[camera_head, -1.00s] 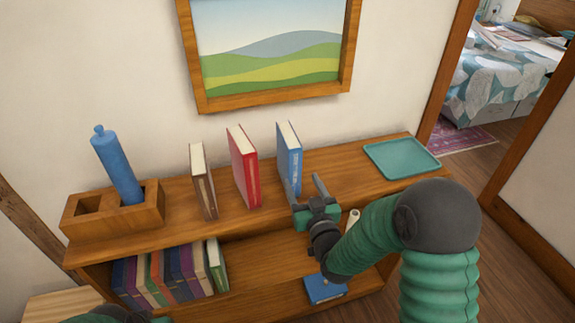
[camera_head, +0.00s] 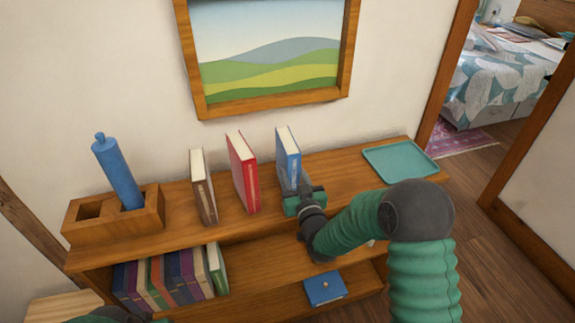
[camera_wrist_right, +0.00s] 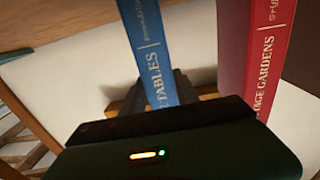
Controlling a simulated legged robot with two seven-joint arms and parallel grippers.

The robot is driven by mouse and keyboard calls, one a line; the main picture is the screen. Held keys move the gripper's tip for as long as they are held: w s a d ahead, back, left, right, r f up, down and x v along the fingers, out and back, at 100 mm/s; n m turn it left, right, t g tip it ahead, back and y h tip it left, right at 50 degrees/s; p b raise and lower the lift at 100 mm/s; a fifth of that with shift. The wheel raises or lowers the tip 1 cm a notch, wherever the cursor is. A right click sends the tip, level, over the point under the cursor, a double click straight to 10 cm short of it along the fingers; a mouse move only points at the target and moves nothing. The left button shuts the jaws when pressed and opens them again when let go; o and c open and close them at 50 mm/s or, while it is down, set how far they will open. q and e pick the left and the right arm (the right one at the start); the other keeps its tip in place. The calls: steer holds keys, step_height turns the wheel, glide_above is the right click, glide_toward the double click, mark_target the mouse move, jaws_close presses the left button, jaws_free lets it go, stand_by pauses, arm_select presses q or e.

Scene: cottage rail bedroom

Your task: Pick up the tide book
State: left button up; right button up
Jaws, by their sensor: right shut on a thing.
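The blue book (camera_head: 289,152) stands upright on the top shelf. Its spine (camera_wrist_right: 150,50) in the right wrist view shows the word TABLES, with smaller writing above it that I cannot read. My right gripper (camera_head: 293,186) is shut on the lower part of this book, one finger on each side of the spine. The book's base is hidden behind the gripper. My left gripper is not in view; only a bit of green arm shows at the bottom left.
A red book (camera_head: 243,170) stands close to the left, with a brown book (camera_head: 203,187) beyond it. A wooden holder (camera_head: 90,225) holds a blue bottle (camera_head: 118,172). A teal tray (camera_head: 400,160) lies right. Below are a row of books (camera_head: 165,280) and a flat blue book (camera_head: 323,288).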

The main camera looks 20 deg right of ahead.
jaws_close()
steer(key=shift+r, duration=0.15)
